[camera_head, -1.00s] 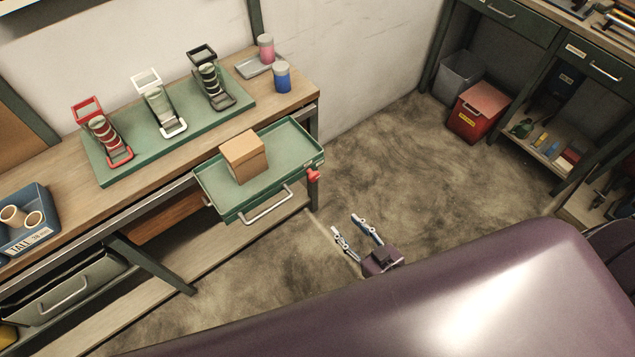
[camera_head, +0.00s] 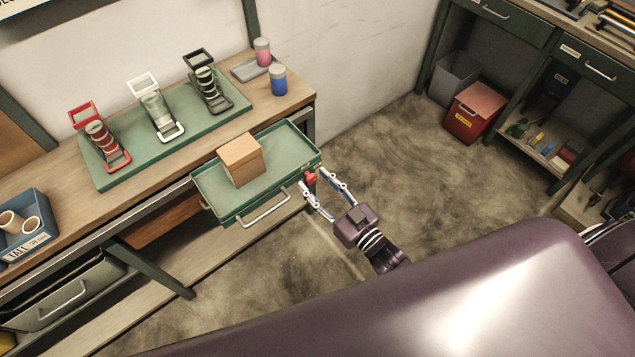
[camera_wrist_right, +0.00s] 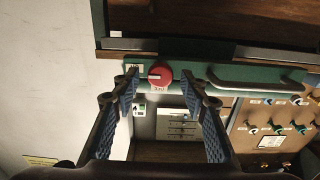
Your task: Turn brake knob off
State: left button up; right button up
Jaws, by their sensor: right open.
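The red brake knob (camera_head: 311,178) sits at the right front corner of the green pull-out tray (camera_head: 212,214). In the right wrist view the round red knob (camera_wrist_right: 160,76) shows on the green front panel, a little beyond and between the fingertips. A light mark runs across its face. My right gripper (camera_head: 314,184) is open, with one finger on either side of the knob in the head view. I cannot tell whether the fingers touch it. In the wrist view the two fingers (camera_wrist_right: 166,90) are wide apart with nothing between their pads. My left gripper is not in view.
The tray's handle (camera_head: 265,208) sticks out left of the knob. A cardboard box (camera_head: 240,160) lies on the tray. Tape dispensers stand on a green mat (camera_head: 110,180) on the bench. The floor (camera_head: 400,170) to the right is clear.

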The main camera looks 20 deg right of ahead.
grip_shut()
dwell(0.3)
jog(key=shift+n, duration=0.3)
jog(key=n, duration=0.3)
jog(key=shift+n, duration=0.3)
jog(key=n+b, duration=0.1)
jog(key=n, duration=0.3)
jog(key=shift+a+f+n, duration=0.1)
jog(key=shift+n, duration=0.2)
jog(key=n+b, duration=0.1)
jog(key=n, duration=0.3)
jog(key=shift+s+f+n, duration=0.1)
jog(key=shift+n, duration=0.2)
jog(key=shift+n+b, duration=1)
jog(key=shift+n, duration=1.2)
